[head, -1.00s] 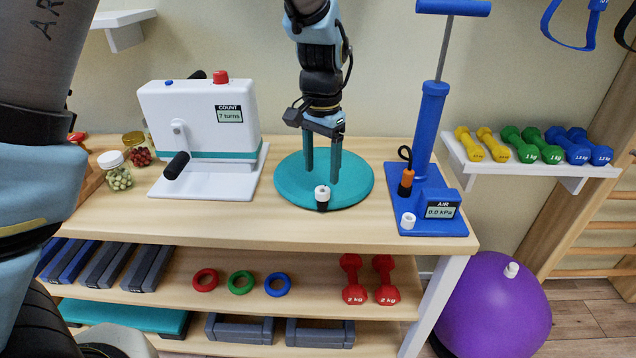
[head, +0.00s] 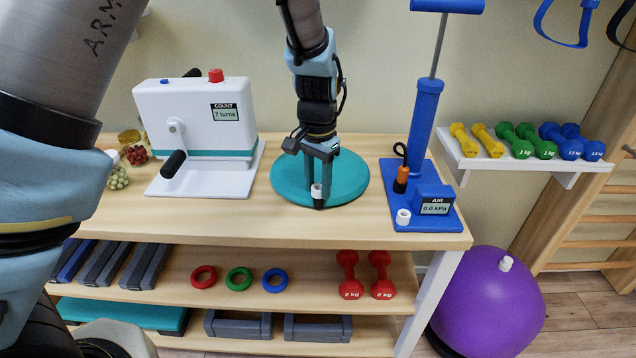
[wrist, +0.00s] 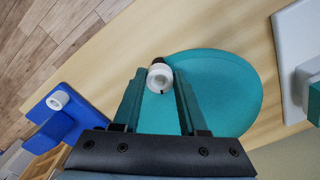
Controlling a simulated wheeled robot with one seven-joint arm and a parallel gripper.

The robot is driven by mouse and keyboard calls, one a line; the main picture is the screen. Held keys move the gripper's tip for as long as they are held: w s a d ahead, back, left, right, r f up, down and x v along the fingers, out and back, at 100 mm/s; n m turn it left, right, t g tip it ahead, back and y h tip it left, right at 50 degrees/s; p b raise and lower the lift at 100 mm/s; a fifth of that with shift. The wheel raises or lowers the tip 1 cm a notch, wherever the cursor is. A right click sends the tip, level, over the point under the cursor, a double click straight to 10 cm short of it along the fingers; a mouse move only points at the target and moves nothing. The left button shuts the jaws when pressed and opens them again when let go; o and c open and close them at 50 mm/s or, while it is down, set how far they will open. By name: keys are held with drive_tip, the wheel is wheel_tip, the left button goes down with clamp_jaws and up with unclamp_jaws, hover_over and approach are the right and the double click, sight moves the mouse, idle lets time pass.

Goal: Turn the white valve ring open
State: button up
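The white valve ring (head: 316,191) sits on a short black stem at the front edge of a flat teal round cushion (head: 345,190) on the table. It also shows in the wrist view (wrist: 159,77), with its round hole facing the camera. My gripper (head: 322,196) points down over the ring from above and behind. In the wrist view its two teal fingers (wrist: 158,95) are spread apart, with the ring between or just beyond their tips. I cannot tell how deep the tips reach.
A blue pump (head: 430,205) with a gauge reading 0.0 kPa and a white ring fitting stands at right. A white crank machine (head: 195,125) showing 7 turns stands at left. Jars are further left. Table (head: 250,225) in front of the cushion is clear.

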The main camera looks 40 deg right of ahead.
clamp_jaws()
drive_tip(key=shift+n+p, duration=0.55)
drive_tip(key=shift+n, duration=1.05)
drive_tip(key=o, duration=0.5)
unclamp_jaws()
drive_tip(key=shift+o, duration=0.2)
wheel_tip(320, 180, up, 11)
drive_tip(key=b, duration=0.2)
